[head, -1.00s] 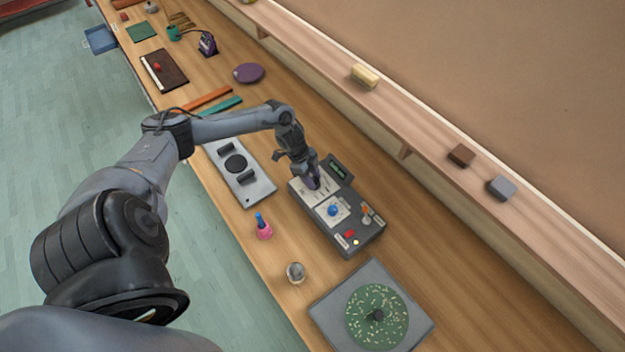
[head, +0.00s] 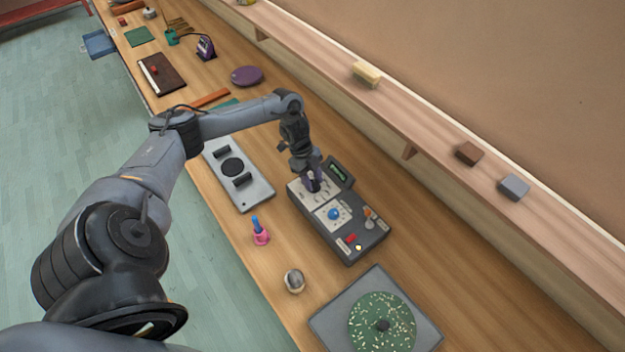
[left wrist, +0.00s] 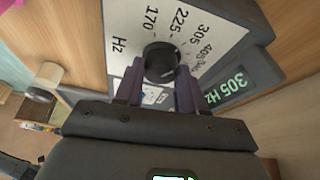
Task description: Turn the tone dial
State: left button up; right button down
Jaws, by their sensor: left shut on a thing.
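The tone dial is a dark round knob (left wrist: 160,62) on a white panel marked in Hz, with numbers such as 170, 225 and 305 around it. In the left wrist view a lit green display (left wrist: 230,87) beside it reads 305 Hz. The dial sits on the far end of a dark grey control box (head: 352,250). My left gripper (head: 312,184) is down over that end and hides the dial in the head view. In the left wrist view its purple fingers (left wrist: 160,84) are shut on the knob from both sides. My right gripper is not in view.
The box also carries a blue knob (head: 334,214) and a red button (head: 350,238). A grey plate with a black disc (head: 233,166), a pink holder (head: 261,238), a small round metal object (head: 294,281) and a green speckled turntable (head: 382,322) stand nearby. A shelf (head: 420,135) runs behind.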

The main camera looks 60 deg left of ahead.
pick_arm(q)
jog(key=o, duration=1)
jog(key=v, duration=1)
jog(key=shift+s+a+r, duration=0.1)
jog(key=shift+a+r, duration=0.05)
jog(key=shift+r, duration=0.2)
